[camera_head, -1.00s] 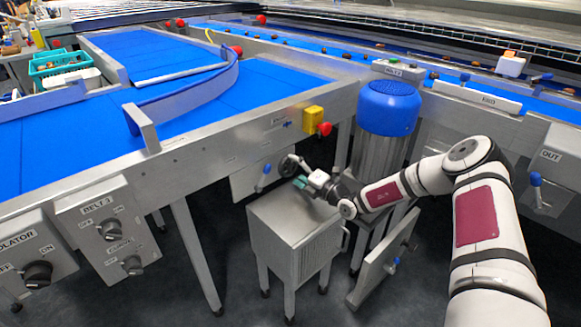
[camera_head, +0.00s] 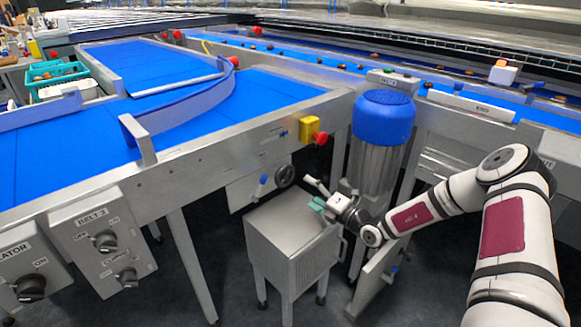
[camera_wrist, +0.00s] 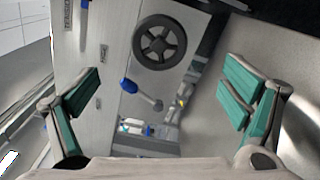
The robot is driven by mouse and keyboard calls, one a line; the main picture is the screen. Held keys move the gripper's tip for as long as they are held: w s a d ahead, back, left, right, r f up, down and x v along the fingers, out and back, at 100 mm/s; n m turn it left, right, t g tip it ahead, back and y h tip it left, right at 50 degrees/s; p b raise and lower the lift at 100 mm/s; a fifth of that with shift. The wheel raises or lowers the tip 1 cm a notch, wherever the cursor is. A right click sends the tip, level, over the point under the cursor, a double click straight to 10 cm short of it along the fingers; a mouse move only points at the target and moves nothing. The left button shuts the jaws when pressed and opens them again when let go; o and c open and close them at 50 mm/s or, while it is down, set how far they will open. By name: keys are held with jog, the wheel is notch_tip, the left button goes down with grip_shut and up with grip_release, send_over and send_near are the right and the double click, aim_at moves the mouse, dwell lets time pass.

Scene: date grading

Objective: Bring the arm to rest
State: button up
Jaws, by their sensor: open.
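My gripper (camera_head: 316,194) is open and empty in the head view, above the right side of a grey metal cabinet (camera_head: 284,226). In the wrist view my gripper (camera_wrist: 160,105) shows its two teal-padded fingers spread wide at left and right, with nothing between them. Beyond the fingers, the wrist view shows a dark handwheel (camera_wrist: 160,42) and a blue-knobbed lever (camera_wrist: 140,94) on a pale panel. The same handwheel also shows in the head view (camera_head: 285,175), left of my gripper and apart from it.
A blue-topped metal cylinder (camera_head: 384,116) stands close behind my arm. A yellow box with a red button (camera_head: 309,130) sits on the conveyor frame. Blue belts (camera_head: 75,150) fill the left. A control box (camera_head: 104,240) stands at the lower left. Dark floor shows around the cabinet.

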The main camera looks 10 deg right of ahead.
jog(key=s+a+r+n+g+y, duration=0.6)
jog(key=s+a+r+n+g, duration=0.2)
jog(key=a+r+n, duration=0.65)
jog(key=s+a+r+n+g+h, duration=0.2)
jog(key=s+r+n+g, duration=0.15)
jog(key=s+n, duration=0.4)
jog(key=s+a+r+n+g+h, duration=0.2)
jog(key=s+r+n+g, duration=0.15)
jog(key=s+n, duration=0.45)
jog(key=s+d+r+n+h, duration=0.2)
jog(key=s+d+n+h, duration=0.25)
jog(key=s, duration=0.55)
jog(key=s+d+r+n+h, duration=0.25)
jog(key=s+d+n, duration=0.25)
jog(key=s, duration=0.4)
jog(key=s+d+r+n+h, duration=0.1)
jog(key=s+d+n+h, duration=0.35)
jog(key=s, duration=0.55)
notch_tip(320, 180, up, 21)
jog(key=t+p, duration=0.3)
jog(key=p, duration=1.6)
jog(key=shift+w+a+n+y+p, duration=0.35)
jog(key=shift+a+n, duration=0.05)
jog(key=shift+a, duration=0.05)
